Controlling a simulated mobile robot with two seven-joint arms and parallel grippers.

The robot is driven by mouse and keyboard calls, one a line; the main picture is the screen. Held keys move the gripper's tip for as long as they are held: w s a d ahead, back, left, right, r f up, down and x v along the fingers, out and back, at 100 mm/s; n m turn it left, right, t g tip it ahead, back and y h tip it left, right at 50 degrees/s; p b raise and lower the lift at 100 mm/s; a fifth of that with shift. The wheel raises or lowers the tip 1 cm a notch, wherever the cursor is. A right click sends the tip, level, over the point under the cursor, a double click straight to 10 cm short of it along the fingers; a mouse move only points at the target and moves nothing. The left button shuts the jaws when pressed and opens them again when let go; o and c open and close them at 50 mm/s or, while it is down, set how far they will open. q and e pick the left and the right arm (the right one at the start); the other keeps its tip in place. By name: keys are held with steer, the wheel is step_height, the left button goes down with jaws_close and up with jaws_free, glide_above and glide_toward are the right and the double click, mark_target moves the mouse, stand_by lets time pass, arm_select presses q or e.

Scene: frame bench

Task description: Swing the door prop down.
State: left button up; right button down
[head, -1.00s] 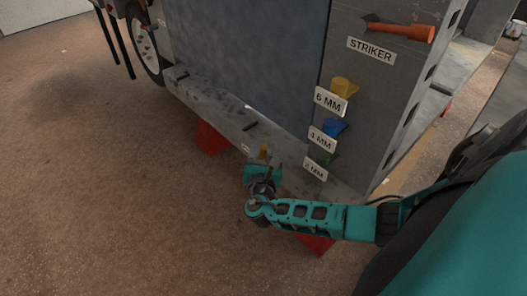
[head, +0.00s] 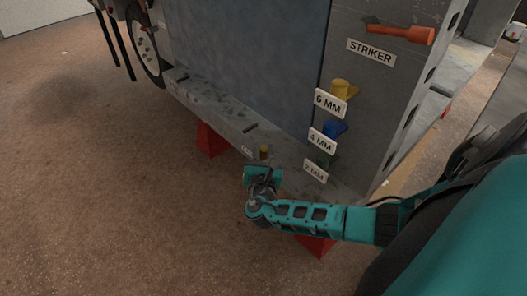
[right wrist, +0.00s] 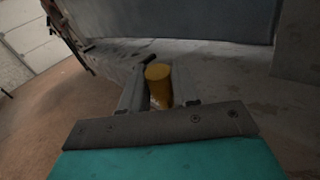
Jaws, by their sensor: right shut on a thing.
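A short yellow cylinder (head: 264,151) stands upright on the grey sill at the foot of the blue-grey door panel (head: 250,55). My right gripper (head: 263,168) is at this cylinder, low in front of the sill. In the right wrist view the yellow cylinder (right wrist: 158,86) stands between the two fingers (right wrist: 160,98), which are shut on it. The fingers hide its lower part. I cannot tell from these views whether it belongs to the door prop. My left gripper is not in view.
A grey post on the right carries a red-orange striker (head: 402,33), a yellow knob (head: 342,88) and a blue knob (head: 334,129), with white labels. A dark peg (head: 250,127) lies on the sill (head: 205,100). Red stands (head: 210,140) support the frame. The floor at left is clear.

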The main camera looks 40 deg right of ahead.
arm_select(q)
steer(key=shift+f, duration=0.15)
arm_select(e)
steer(key=shift+s+f, duration=0.1)
steer(key=shift+s+f+b, duration=0.2)
steer(key=shift+s+b, duration=0.05)
steer(key=shift+b, duration=0.35)
arm_select(q)
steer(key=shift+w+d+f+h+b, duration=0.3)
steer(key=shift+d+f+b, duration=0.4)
steer(key=shift+b, duration=0.85)
arm_select(e)
steer(key=shift+s+d+f+m+t+h, duration=0.1)
steer(key=shift+s+f+m+t+h, duration=0.3)
steer(key=shift+s+m+h, duration=0.55)
steer(key=shift+s+d+f+m+t+h, duration=0.1)
steer(key=shift+s+f+m+t+h, duration=0.25)
steer(key=shift+s+m+h, duration=0.65)
steer(key=shift+s+f+m+t+h, duration=0.25)
steer(key=shift+s+f+m+h, duration=0.35)
steer(key=shift+m, duration=0.65)
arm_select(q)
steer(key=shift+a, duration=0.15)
arm_select(e)
steer(key=shift+r, duration=0.1)
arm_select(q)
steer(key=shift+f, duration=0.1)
